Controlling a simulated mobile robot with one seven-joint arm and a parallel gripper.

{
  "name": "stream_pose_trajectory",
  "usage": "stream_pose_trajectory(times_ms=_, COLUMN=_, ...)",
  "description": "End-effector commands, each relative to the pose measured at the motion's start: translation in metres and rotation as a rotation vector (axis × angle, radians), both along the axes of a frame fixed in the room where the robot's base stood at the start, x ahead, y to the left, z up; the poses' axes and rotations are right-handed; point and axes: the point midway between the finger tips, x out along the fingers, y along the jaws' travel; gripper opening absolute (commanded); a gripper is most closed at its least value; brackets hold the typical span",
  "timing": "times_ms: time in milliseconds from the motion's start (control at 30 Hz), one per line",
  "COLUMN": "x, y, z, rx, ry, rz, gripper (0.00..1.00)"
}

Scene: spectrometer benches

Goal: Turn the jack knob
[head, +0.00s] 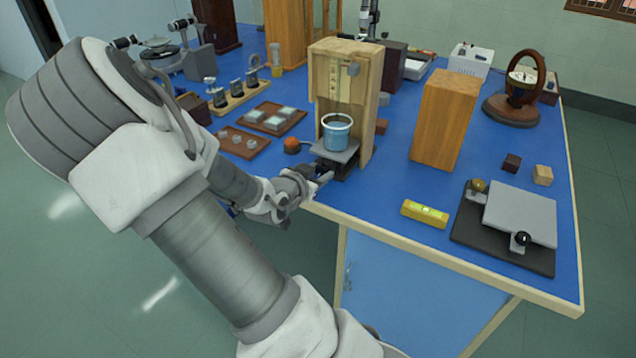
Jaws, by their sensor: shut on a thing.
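The jack has a grey top plate (337,152) and a dark base, and stands at the front of an open wooden stand (365,125). A blue cup (336,132) stands upright on the plate. My arm reaches in from the left. My gripper (323,176) is low at the front left of the jack, just below the plate, near the table's front edge. It is shut on the jack knob, which is mostly hidden by the fingers and the shadow under the plate.
A wooden block (445,120) stands to the right. A yellow level (425,213) and a grey plate on a dark board (490,243) are at the front right. Trays (243,146) of small pieces lie left.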

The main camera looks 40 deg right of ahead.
Motion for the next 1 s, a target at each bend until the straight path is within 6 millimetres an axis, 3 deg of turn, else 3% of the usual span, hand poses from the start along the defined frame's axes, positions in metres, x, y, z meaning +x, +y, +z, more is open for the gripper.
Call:
stream_pose_trajectory(times_ms=33, x=-0.0010, y=-0.0006, z=-0.0080, rx=0.022, ry=-0.048, rz=-0.003, gripper=0.00)
stream_pose_trajectory(times_ms=500, x=-0.0037, y=-0.0019, z=-0.0083, rx=0.183, ry=-0.440, rz=-0.002, gripper=0.00)
stream_pose_trajectory(times_ms=1000, x=-0.0043, y=-0.0016, z=-0.0044, rx=0.274, ry=-0.660, rz=0.000, gripper=0.00)
